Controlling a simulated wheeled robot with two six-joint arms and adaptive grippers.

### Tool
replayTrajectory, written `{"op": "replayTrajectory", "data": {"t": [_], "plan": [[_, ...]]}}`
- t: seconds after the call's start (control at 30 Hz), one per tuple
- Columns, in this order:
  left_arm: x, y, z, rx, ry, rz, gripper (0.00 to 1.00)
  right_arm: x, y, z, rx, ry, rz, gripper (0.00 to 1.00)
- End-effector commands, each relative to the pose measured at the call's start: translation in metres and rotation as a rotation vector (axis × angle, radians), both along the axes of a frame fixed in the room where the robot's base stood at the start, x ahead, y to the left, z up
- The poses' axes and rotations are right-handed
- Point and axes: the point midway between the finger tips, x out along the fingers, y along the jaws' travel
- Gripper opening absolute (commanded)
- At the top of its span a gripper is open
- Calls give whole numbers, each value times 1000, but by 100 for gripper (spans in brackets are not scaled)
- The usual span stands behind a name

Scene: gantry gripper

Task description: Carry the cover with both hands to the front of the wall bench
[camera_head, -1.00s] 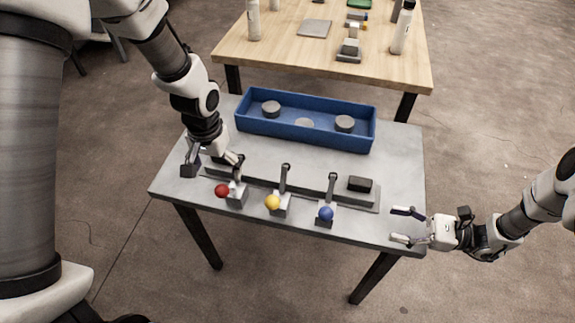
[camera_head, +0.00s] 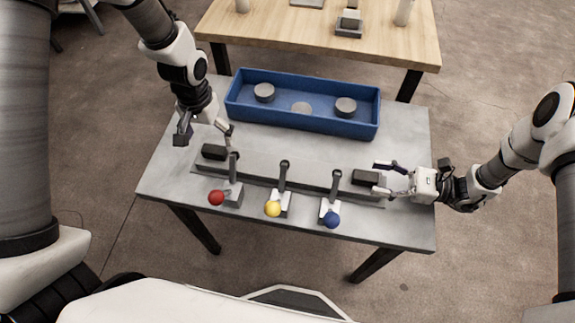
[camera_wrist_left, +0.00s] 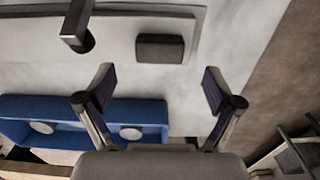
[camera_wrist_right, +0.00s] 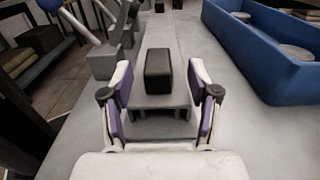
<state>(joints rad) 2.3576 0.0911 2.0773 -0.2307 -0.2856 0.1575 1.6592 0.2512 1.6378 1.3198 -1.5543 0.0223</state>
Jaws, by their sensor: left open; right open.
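The cover (camera_head: 308,178) appears to be the long grey plate on the grey table, with a black block-shaped handle at each end. The left handle (camera_head: 214,152) also shows in the left wrist view (camera_wrist_left: 160,47), beyond the fingertips. My left gripper (camera_head: 225,134) is open and empty, just behind that handle. The right handle (camera_head: 366,178) shows between the open fingers in the right wrist view (camera_wrist_right: 158,72), with gaps at both sides. My right gripper (camera_head: 379,178) is open at the cover's right end. I cannot tell which surface is the wall bench.
Three levers with red (camera_head: 216,197), yellow (camera_head: 272,208) and blue (camera_head: 332,219) balls stand along the cover's near side. A blue bin (camera_head: 302,124) with grey discs sits behind it. A wooden table (camera_head: 320,40) stands farther back. Floor is clear at the right.

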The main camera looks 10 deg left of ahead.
Motion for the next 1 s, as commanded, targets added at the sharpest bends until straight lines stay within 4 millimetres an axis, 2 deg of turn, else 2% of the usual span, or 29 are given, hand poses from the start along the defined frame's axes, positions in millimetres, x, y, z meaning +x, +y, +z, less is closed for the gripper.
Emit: {"op": "replayTrajectory", "data": {"t": [0.1,0.3,0.43,0.67,0.77,0.83,0.87,0.93,1.0], "plan": [[-1,0,-22,1,5,-1,92,-1,22,0,0,2,4,60],[0,0,-49,1,2,-1,92,-1,50,0,0,1,2,60],[0,0,-56,0,0,0,92,0,56,0,0,1,0,60],[0,0,-57,0,-1,0,92,0,57,0,0,1,-1,60],[0,0,-56,0,-1,0,60,0,57,0,0,1,-1,29],[0,0,-56,0,0,0,35,0,57,0,0,1,0,4],[0,0,-56,0,0,0,24,0,57,0,0,1,0,0],[0,0,-57,0,0,0,0,0,57,0,0,1,0,0],[0,0,-57,0,0,0,0,0,57,0,0,1,0,0]]}}
